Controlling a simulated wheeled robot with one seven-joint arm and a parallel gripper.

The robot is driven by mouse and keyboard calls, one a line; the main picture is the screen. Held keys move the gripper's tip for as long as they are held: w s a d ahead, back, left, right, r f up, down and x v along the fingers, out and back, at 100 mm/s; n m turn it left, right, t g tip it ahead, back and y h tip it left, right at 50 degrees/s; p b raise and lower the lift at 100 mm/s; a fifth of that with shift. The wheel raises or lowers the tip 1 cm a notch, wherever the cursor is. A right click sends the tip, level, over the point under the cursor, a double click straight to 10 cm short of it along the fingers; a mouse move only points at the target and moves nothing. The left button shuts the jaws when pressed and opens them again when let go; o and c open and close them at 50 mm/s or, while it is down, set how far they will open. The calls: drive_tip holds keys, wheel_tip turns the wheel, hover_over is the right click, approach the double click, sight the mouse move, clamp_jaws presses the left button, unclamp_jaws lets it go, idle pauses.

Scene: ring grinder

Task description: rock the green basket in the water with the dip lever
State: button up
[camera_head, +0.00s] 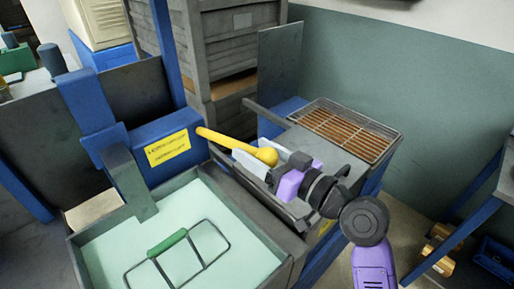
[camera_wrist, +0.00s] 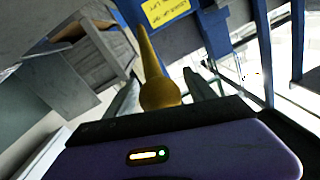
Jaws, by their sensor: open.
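The dip lever (camera_head: 232,145) is a yellow bar with a rounded knob, reaching right from a blue housing beside the water tank (camera_head: 207,181). A wire basket frame (camera_head: 228,243) with a green handle (camera_head: 167,243) sits in the pale green water at lower left; what is below the surface is unclear. My gripper (camera_head: 257,163) is at the knob end, its jaws open. In the wrist view the knob (camera_wrist: 160,92) lies between the two spread fingers (camera_wrist: 161,82), with the lever running away from me. Whether either finger touches the knob cannot be told.
A wire-rimmed tray (camera_head: 346,130) with a brown slatted bottom stands behind my gripper. Grey crates (camera_head: 235,45) are stacked at the back. A yellow label (camera_head: 167,148) marks the blue housing. A blue-framed table (camera_head: 470,225) stands at right.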

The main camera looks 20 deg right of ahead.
drive_tip(key=shift+c, duration=0.2)
clamp_jaws()
drive_tip(key=w+a+r+p, duration=0.1)
drive_tip(key=w+r+p, duration=0.4)
drive_tip(key=r, duration=0.4)
drive_tip(key=shift+w+a+r+p, duration=0.15)
drive_tip(key=shift+a+r+p, duration=0.2)
drive_tip(key=shift+r+p, duration=0.1)
drive_tip(key=shift+f, duration=0.1)
drive_tip(key=shift+o, duration=0.2)
unclamp_jaws()
